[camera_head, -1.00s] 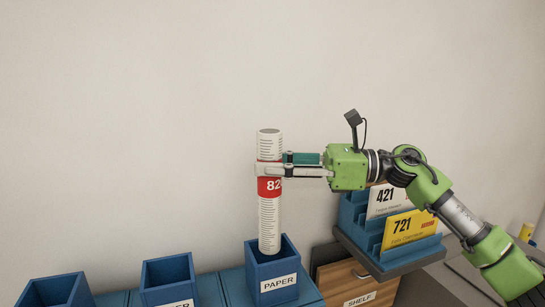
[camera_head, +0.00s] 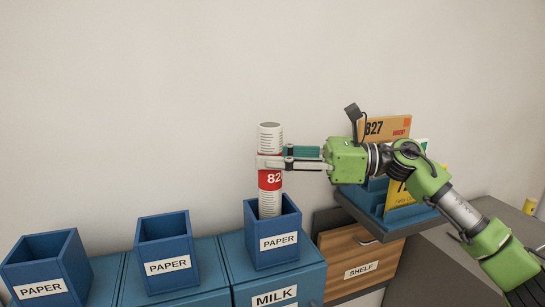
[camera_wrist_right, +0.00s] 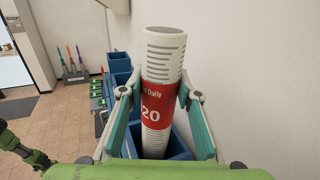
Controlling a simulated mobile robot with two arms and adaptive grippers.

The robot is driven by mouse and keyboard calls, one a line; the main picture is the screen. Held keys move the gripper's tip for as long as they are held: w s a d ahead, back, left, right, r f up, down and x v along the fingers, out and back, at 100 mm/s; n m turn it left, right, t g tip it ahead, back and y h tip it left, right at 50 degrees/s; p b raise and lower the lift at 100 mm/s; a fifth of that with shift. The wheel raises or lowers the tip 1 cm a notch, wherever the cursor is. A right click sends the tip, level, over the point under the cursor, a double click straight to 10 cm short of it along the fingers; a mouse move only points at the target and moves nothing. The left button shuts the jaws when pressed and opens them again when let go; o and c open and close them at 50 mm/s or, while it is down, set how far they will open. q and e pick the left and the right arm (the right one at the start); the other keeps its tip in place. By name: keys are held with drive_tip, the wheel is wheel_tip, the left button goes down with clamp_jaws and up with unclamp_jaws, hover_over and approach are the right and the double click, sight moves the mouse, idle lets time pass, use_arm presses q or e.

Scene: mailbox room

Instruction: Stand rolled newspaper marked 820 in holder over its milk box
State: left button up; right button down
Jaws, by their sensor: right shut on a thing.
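The rolled newspaper (camera_head: 270,198) is white with printed lines and a red band; "82" shows in the head view and "20" in the right wrist view (camera_wrist_right: 158,110). It is upright, its lower end inside the rightmost blue PAPER holder (camera_head: 278,255). Whether it touches the holder's bottom is hidden. My right gripper (camera_head: 268,162) is shut on the newspaper near its red band, from the right. The holder stands on a blue box labelled MILK (camera_head: 274,298); the box's number is not in view. My left gripper is not in view.
Two more blue PAPER holders stand to the left, a middle one (camera_head: 168,266) and a far-left one (camera_head: 40,288); both look empty. At right, a blue rack (camera_head: 378,206) with orange and yellow envelopes stands over a wooden SHELF drawer (camera_head: 358,258).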

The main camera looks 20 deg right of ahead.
drive_tip(key=c, duration=1.4)
unclamp_jaws()
drive_tip(key=shift+c, duration=0.2)
drive_tip(key=v, duration=1.2)
drive_tip(key=shift+f, duration=0.1)
